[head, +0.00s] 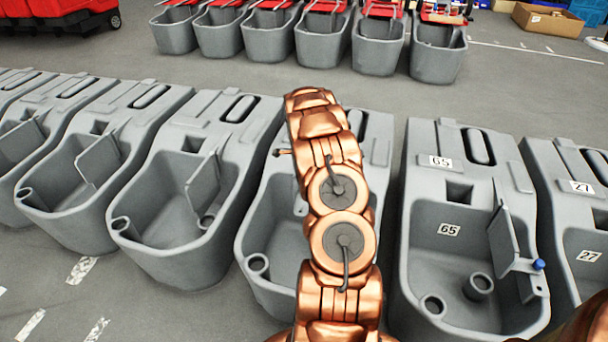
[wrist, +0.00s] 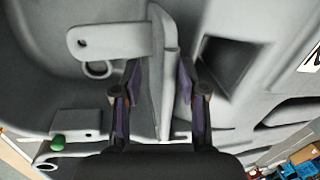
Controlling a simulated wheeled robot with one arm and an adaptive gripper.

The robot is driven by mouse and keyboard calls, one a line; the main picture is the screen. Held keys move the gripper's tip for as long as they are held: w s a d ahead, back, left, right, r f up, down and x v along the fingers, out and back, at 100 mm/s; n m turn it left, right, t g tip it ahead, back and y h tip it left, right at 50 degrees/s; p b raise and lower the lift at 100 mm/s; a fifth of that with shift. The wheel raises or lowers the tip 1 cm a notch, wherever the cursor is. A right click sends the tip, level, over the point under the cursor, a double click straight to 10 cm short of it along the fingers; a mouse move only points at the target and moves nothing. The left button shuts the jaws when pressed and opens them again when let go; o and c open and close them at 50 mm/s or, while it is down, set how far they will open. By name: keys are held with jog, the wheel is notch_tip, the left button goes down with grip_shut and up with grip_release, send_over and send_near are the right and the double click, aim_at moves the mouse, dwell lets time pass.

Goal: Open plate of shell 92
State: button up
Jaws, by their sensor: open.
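In the wrist view, my gripper (wrist: 159,72) is open, with one finger on each side of a thin grey plate (wrist: 163,90). The plate stands up between the fingers, and I cannot tell whether either finger touches it. A flat bracket with a hole (wrist: 107,42) sticks out to the left of the plate. In the head view, my copper arm covers much of the middle grey shell (head: 270,225); the gripper and this shell's plate are hidden behind it. No number 92 is readable in either view.
The shell to the right is marked 65 (head: 420,245), with an upright plate (head: 503,238) and blue knob (head: 539,264). Another marked 27 (head: 598,238) stands at far right. Several grey shells stand left. A green knob (wrist: 57,143) shows in the wrist view.

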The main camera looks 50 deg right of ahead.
jog(key=shift+r, duration=0.1)
notch_tip(320, 180, up, 12)
jog(key=s+a, duration=0.1)
jog(key=a, duration=0.1)
jog(key=shift+s+f, duration=0.2)
jog(key=shift+f, duration=0.05)
jog(key=shift+d, duration=0.1)
dwell(0.4)
